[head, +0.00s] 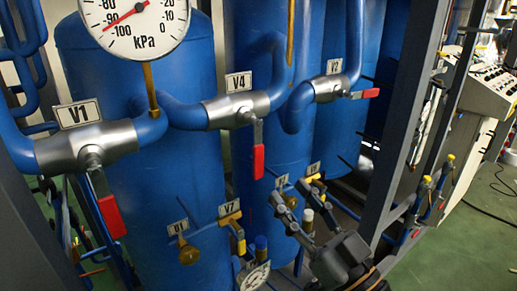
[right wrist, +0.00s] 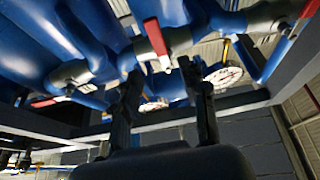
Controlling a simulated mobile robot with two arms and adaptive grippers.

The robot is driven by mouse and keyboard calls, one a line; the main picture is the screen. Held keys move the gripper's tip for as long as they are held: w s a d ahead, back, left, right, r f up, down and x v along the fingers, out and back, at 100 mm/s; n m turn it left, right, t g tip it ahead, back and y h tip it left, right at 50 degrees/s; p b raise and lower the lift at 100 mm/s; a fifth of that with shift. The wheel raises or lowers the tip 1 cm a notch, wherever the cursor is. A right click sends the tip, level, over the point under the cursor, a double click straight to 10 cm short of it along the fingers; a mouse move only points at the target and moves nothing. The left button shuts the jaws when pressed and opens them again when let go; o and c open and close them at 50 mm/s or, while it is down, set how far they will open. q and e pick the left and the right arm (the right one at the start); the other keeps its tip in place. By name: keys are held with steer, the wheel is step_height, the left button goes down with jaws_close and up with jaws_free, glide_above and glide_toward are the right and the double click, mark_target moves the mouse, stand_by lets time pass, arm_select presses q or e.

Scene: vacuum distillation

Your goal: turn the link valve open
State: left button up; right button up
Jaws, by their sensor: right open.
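No valve carries a readable "link" name, so I cannot tell which one it is. Valve V1 (head: 85,146), valve V4 (head: 238,108) and a third valve (head: 327,88) sit on blue pipes, each with a red-ended lever. The V4 lever's red grip (head: 258,161) hangs down, as does the V1 grip (head: 112,217); the third lever's grip (head: 365,93) points right. My right gripper (head: 292,205) is open, below and right of the V4 grip, apart from it in the head view. In the right wrist view, a red grip (right wrist: 155,37) shows above the gap between the fingers (right wrist: 160,72). My left gripper is out of view.
A large pressure gauge (head: 133,20) stands at the top left. Small brass valves, including V7 (head: 230,218), and a lower gauge (head: 255,278) lie left of my right gripper. A grey frame post (head: 408,130) rises to its right. Blue tanks (head: 180,190) stand behind.

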mark_target(260, 155)
steer(key=p+x, duration=0.3)
steer(key=x, duration=0.7)
steer(key=shift+p, duration=0.3)
steer(key=shift+w+a+r, duration=0.15)
steer(key=shift+w+a, duration=0.15)
steer(key=shift+w, duration=0.1)
jaws_close()
